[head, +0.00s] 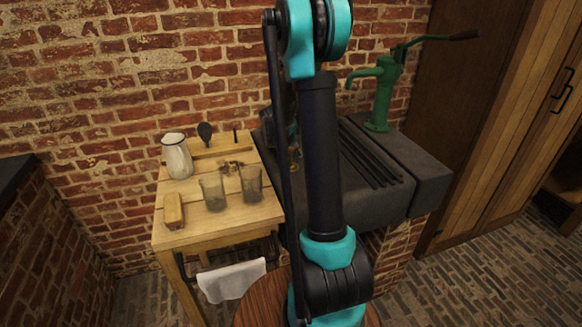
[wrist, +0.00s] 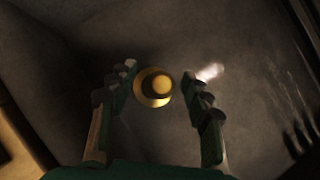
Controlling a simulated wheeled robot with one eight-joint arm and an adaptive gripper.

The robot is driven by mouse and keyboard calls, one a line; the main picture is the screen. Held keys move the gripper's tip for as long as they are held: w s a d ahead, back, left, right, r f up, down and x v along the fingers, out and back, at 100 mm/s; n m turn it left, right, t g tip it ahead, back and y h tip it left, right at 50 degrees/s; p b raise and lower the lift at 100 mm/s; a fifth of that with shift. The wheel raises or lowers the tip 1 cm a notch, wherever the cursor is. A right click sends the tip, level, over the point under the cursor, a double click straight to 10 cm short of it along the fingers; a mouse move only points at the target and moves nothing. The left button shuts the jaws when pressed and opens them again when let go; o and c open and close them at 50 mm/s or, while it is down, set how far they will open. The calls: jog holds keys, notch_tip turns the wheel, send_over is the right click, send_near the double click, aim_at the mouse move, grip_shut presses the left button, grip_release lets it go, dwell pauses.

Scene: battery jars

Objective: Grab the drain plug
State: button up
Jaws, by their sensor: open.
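The drain plug (wrist: 154,88), a round brass disc with a raised knob, lies on the dark floor of the stone sink basin (wrist: 235,35) in the wrist view. My gripper (wrist: 158,94) is open, with one finger to the left and one to the right of the plug. The plug shows between the fingertips, with a small gap on each side. I cannot tell how far above it the fingers are. In the head view the sink (head: 425,172) stands against the brick wall, and my arm hides much of its basin and my gripper.
A green hand pump (head: 380,95) stands on the sink's back right. Left of the sink, a wooden table (head: 230,222) holds a white jug (head: 177,156), two glass jars (head: 213,191) and a wooden-backed brush or block (head: 173,211). A white cloth (head: 231,281) hangs below.

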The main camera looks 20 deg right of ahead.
grip_shut()
jog(key=shift+r, duration=0.15)
dwell(0.5)
